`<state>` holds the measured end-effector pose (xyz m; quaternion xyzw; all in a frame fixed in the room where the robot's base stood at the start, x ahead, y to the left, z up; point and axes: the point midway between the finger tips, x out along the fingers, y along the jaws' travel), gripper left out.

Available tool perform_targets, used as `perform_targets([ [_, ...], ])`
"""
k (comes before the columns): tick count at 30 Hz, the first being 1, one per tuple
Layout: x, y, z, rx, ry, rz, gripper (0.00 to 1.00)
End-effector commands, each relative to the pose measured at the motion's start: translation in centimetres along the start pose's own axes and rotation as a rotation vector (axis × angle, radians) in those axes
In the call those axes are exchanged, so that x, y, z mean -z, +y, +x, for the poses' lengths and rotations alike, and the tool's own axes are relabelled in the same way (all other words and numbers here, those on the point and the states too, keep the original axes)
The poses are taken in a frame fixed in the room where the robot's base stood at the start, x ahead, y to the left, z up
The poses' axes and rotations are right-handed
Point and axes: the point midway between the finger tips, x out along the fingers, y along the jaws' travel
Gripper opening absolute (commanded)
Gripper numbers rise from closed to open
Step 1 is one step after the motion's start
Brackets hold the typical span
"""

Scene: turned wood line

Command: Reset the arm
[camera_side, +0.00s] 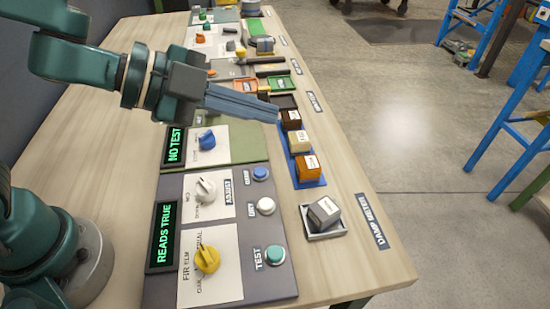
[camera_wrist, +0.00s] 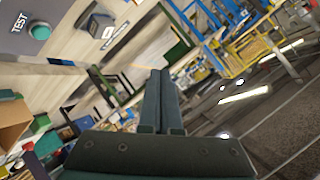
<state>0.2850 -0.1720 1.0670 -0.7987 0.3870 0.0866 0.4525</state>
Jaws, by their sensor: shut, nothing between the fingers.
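My gripper (camera_side: 277,114) is shut and empty. It is held in the air above the bench, pointing right, with its tips in front of the row of small blocks in the side view. In the wrist view my gripper's fingers (camera_wrist: 165,72) lie together, pointing up the picture. Below the tips in the side view, a brown block, a cream block (camera_side: 298,142) and an orange block (camera_side: 307,167) stand in a blue tray (camera_side: 312,184). A grey block (camera_side: 324,211) sits tilted in a small pale tray (camera_side: 340,231).
A grey panel (camera_side: 237,280) with a yellow knob (camera_side: 207,259), a white knob (camera_side: 205,189) and a teal button (camera_side: 275,255) lies at the front, its display reading "READS TRUE". Behind it a green panel (camera_side: 245,142) has a blue knob (camera_side: 207,140). Blue stands (camera_side: 500,125) are on the floor at right.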

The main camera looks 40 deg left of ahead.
Motion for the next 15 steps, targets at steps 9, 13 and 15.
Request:
perform_targets([
  [9, -9.0, -6.5, -11.4, 0.536, -0.424, -0.671, 0.00],
  [13, -10.7, -2.7, -14.0, 0.533, -0.555, -0.961, 0.00],
  [15, -10.6, -0.2, -14.6, 0.482, -0.605, -1.091, 0.00],
])
